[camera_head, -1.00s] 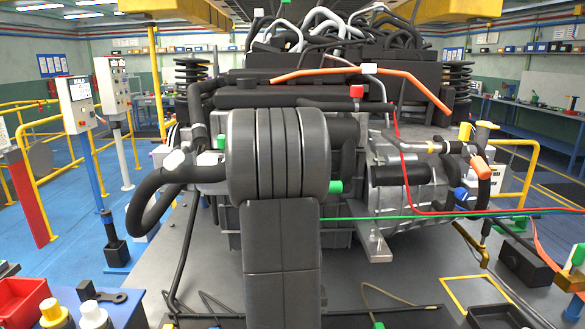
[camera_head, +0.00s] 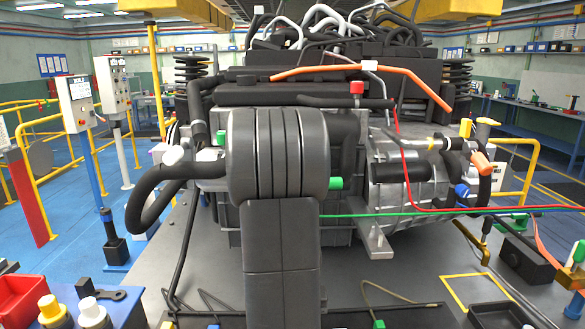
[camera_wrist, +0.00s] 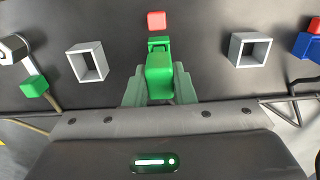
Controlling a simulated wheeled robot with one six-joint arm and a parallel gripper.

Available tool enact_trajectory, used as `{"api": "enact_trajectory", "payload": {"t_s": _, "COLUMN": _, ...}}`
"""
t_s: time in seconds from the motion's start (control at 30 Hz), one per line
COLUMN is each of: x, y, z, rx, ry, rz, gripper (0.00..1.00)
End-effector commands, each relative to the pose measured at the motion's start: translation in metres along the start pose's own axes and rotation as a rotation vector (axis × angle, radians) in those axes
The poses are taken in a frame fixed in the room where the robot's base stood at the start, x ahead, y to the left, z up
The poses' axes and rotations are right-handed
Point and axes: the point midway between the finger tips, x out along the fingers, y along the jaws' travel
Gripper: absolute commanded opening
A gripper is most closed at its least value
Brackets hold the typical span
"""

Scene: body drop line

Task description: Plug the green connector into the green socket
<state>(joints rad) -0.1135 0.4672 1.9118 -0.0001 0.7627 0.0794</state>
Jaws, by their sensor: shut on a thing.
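In the wrist view, my gripper (camera_wrist: 160,88) is shut on the green connector (camera_wrist: 159,76), with one finger on each side of it. Just beyond the connector's far end is another green part (camera_wrist: 159,44), in line with it, which looks like the green socket. I cannot tell whether the two touch or the connector is inside it. In the head view my gripper is hidden behind my black arm. A green wire (camera_head: 430,213) runs right from behind the arm, and a green piece (camera_head: 336,183) shows at the arm's right edge.
In the wrist view, a red block (camera_wrist: 156,21) sits beyond the green part. Grey square frames stand left (camera_wrist: 87,62) and right (camera_wrist: 250,50), and another green block (camera_wrist: 34,86) is at far left. A red wire (camera_head: 411,190) crosses the engine's right side in the head view.

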Motion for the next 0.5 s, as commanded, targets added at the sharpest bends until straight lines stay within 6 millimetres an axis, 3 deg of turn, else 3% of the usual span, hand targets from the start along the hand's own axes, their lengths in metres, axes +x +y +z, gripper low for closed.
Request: {"api": "enact_trajectory", "payload": {"t_s": 0.5, "x": 0.0076, "y": 0.0, "z": 0.0, "rx": 0.0, "ry": 0.0, "rz": 0.0, "gripper": 0.0}}
